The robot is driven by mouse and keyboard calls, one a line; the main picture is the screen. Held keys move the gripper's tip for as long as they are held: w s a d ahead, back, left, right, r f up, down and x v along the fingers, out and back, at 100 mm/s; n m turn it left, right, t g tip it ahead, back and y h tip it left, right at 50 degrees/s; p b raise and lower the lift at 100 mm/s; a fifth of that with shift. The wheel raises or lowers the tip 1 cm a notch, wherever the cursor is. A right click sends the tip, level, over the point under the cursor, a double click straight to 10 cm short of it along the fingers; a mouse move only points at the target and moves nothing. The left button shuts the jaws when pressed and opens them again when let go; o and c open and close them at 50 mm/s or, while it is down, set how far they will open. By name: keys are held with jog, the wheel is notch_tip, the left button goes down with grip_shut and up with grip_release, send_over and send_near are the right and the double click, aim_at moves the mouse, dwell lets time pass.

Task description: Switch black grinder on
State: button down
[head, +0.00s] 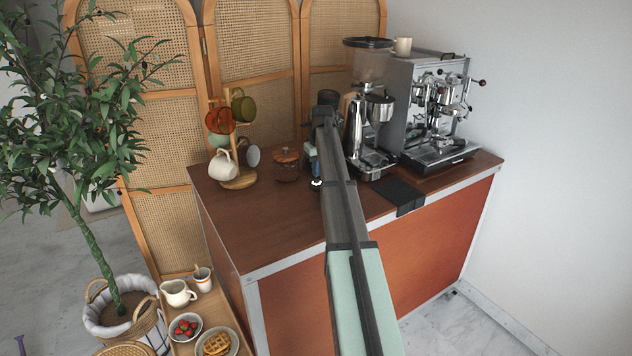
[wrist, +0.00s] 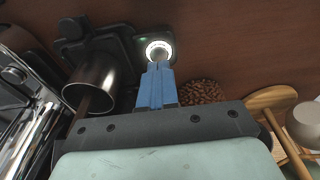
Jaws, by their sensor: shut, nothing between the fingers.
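The black grinder (wrist: 105,45) shows in the wrist view at the upper left, with a shiny metal cup (wrist: 92,85) at its front. A round button (wrist: 158,50) with a bright white lit ring sits on its dark base. My gripper (wrist: 160,68) has blue fingers, shut together and empty. Their tips are right at the near edge of the button; I cannot tell whether they touch it. In the head view my arm hides most of the black grinder, and the lit ring (head: 317,183) shows beside the blue fingers (head: 312,158).
A chrome grinder (head: 355,135) and an espresso machine (head: 430,110) stand right of my arm. A jar of beans (head: 286,165) and a mug rack (head: 238,182) stand to the left. A black mat (head: 398,193) lies at the front edge. The cart's front left top is clear.

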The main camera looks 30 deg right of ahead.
aim_at(317, 181)
jog(key=shift+r, duration=0.3)
jog(key=shift+r, duration=1.4)
